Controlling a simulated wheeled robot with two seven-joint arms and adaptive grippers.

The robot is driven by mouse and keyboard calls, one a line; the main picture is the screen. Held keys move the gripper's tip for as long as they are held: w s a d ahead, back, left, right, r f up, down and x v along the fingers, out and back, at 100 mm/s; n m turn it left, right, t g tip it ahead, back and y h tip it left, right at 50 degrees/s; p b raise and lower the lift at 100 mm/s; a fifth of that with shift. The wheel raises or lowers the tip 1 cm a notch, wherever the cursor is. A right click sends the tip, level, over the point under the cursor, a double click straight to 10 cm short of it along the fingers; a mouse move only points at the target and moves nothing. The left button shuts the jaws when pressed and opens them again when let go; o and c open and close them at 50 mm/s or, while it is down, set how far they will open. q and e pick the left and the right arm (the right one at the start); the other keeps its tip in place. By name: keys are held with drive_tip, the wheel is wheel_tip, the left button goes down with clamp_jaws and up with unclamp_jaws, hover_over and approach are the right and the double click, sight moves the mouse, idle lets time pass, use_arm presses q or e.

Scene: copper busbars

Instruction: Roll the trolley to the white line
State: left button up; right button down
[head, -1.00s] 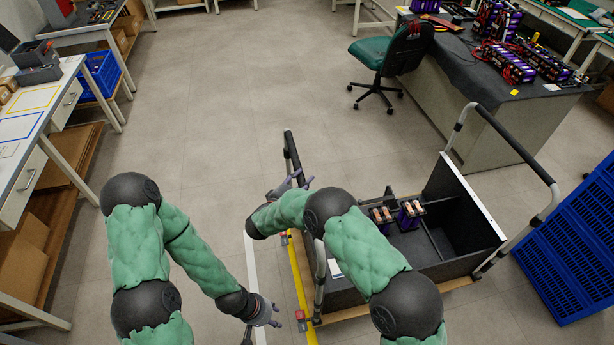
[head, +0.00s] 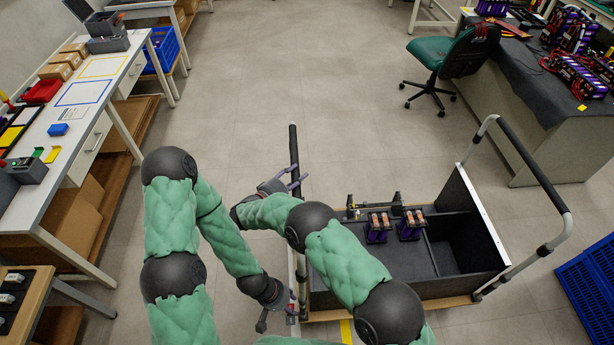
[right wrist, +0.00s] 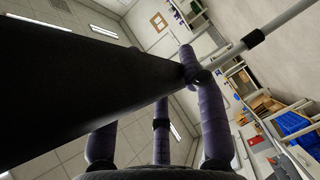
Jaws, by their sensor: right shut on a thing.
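The trolley (head: 440,288) stands at lower centre right, a dark open box with a tall handle frame at each end. My right gripper (head: 285,183) is shut on the black bar of its left handle (head: 293,140). In the right wrist view the bar (right wrist: 90,85) runs large between the fingers (right wrist: 200,110). My left gripper (head: 279,308) has its fingers spread, low beside the trolley's left end; I see nothing held in it. A short yellow floor mark (head: 346,330) shows at the bottom. I cannot make out the white line clearly; arms and trolley may cover it.
Two purple blocks with copper tops (head: 377,227) ride in the trolley. A workbench (head: 75,120) runs along the left. A green chair (head: 440,65) and dark-topped desk (head: 510,75) stand at upper right. Blue crates (head: 588,285) stand right. Floor beyond the trolley is clear.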

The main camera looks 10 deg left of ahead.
drive_tip(key=shift+s+a+f, duration=0.2)
drive_tip(key=shift+a, duration=0.6)
drive_tip(key=c, duration=0.7)
unclamp_jaws()
drive_tip(key=shift+r, duration=0.2)
